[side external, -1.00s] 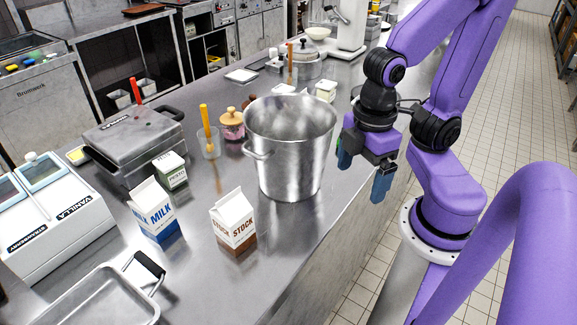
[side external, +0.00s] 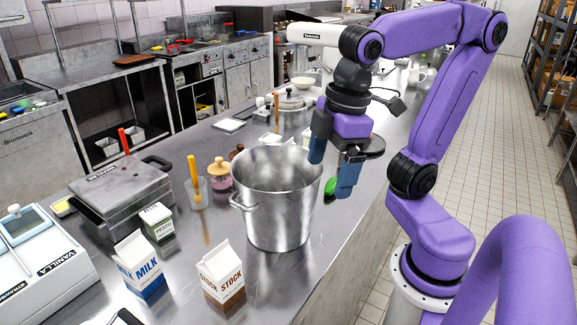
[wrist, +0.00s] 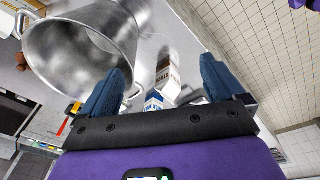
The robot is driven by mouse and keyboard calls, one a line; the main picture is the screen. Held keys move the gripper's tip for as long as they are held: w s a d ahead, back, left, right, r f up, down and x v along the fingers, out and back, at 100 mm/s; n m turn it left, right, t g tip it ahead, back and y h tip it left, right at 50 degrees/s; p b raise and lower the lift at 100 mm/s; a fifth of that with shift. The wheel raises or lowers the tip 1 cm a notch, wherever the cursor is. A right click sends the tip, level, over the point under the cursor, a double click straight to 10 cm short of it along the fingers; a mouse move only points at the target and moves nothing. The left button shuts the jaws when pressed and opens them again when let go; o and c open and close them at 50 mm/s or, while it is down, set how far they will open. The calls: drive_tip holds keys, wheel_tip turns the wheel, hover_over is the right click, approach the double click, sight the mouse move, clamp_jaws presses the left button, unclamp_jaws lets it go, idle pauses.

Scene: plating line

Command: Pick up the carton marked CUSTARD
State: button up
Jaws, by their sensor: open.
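No carton with a readable CUSTARD label shows. A white and blue carton (side external: 140,265) marked MILK stands upright at the front left of the counter. A white and brown carton (side external: 221,277) marked STOCK stands to its right. My gripper (side external: 330,178) is open and empty, with blue fingers pointing down, to the right of the large steel pot (side external: 278,215).
The tall pot stands between my gripper and the counter's left side. A green object (side external: 330,188) is partly hidden by my gripper. A small PESTO box (side external: 157,222), a glass with an orange-handled tool (side external: 195,190) and a grill press (side external: 120,185) stand further left.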

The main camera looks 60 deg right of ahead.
drive_tip(key=w+d+r+m+t+h, duration=0.1)
drive_tip(key=w+d+m+t, duration=0.25)
drive_tip(key=w, duration=0.65)
drive_tip(key=w+d+r+m+t, duration=0.1)
drive_tip(key=w+d+m+t, duration=0.2)
drive_tip(key=w, duration=0.7)
drive_tip(key=w+d+r+m+t+h, duration=0.1)
drive_tip(key=w+d+r+t+h, duration=0.2)
drive_tip(key=d, duration=0.7)
drive_tip(key=w+d+r+t, duration=0.1)
drive_tip(key=w+d+t, duration=0.25)
drive_tip(key=d, duration=0.65)
drive_tip(key=s+d+f+m+g+y, duration=0.1)
drive_tip(key=s+f+y, duration=0.15)
drive_tip(key=s, duration=0.55)
drive_tip(key=s+d+f+m+y, duration=0.1)
drive_tip(key=s+f+m+y, duration=0.15)
drive_tip(key=s, duration=0.55)
wheel_tip(320, 180, down, 12)
drive_tip(key=n, duration=0.1)
drive_tip(key=shift+h, duration=0.3)
drive_tip(key=shift+a+f+x, duration=0.1)
drive_tip(key=shift+x, duration=2.7)
drive_tip(key=shift+a+f+x, duration=0.1)
drive_tip(key=shift+a+x, duration=0.05)
drive_tip(key=shift+x, duration=2.65)
drive_tip(key=shift+a+f+x, duration=0.1)
drive_tip(key=shift+x, duration=2.7)
drive_tip(key=shift+s, duration=0.15)
